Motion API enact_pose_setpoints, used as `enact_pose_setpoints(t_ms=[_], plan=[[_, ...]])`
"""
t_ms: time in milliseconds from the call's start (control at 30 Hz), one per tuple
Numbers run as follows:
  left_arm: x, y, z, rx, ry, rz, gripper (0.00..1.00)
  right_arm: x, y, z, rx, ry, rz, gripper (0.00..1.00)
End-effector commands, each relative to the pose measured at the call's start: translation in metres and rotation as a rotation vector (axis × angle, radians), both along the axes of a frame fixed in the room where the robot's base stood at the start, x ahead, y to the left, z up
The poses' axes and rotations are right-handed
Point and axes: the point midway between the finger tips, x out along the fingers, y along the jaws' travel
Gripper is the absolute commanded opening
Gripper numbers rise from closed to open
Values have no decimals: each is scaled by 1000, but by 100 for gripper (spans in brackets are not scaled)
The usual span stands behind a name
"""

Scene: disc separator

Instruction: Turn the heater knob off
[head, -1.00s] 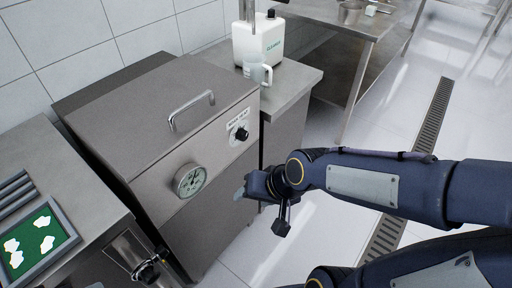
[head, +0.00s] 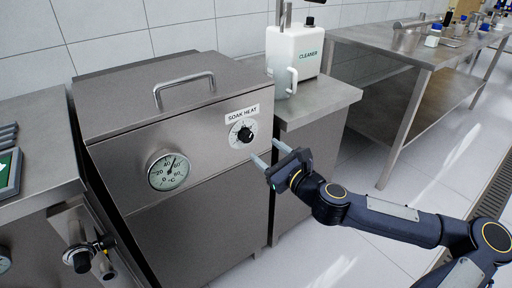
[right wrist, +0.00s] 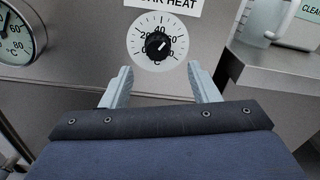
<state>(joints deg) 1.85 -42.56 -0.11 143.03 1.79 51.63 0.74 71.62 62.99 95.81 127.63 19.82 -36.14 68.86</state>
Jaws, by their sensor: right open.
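The heater knob (head: 244,134) is a small black knob on a white round dial, under a "SOAK HEAT" label (head: 242,115) on the steel heater's front panel (head: 215,130). In the right wrist view the knob (right wrist: 157,43) sits ahead of my gripper, with its pointer mark toward the upper right. My right gripper (head: 266,151) is just below and right of the knob in the head view, apart from it. In the right wrist view its two pale fingers (right wrist: 160,88) are spread with nothing between them. My left gripper is not in view.
A temperature gauge (head: 168,171) is on the panel left of the knob. A lid handle (head: 184,91) is above. A white cleaner container (head: 293,58) stands on the counter to the right. A valve (head: 80,257) sticks out at lower left. Open floor lies at right.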

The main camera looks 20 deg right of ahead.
Motion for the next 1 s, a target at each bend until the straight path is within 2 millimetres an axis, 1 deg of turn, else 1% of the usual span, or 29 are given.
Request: enact_pose_setpoints(t_ms=[33,200,400,533,767,867,1000], plan=[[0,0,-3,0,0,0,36,7,5,0,-2,-2,4,55],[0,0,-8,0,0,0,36,34,15,-1,-5,-1,7,55],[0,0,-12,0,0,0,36,57,23,0,-5,0,8,55],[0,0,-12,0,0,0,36,62,25,0,-8,0,8,55],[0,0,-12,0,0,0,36,63,26,0,-8,0,8,55],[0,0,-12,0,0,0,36,63,25,0,-8,0,8,43],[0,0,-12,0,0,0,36,63,25,0,-8,0,8,25]])
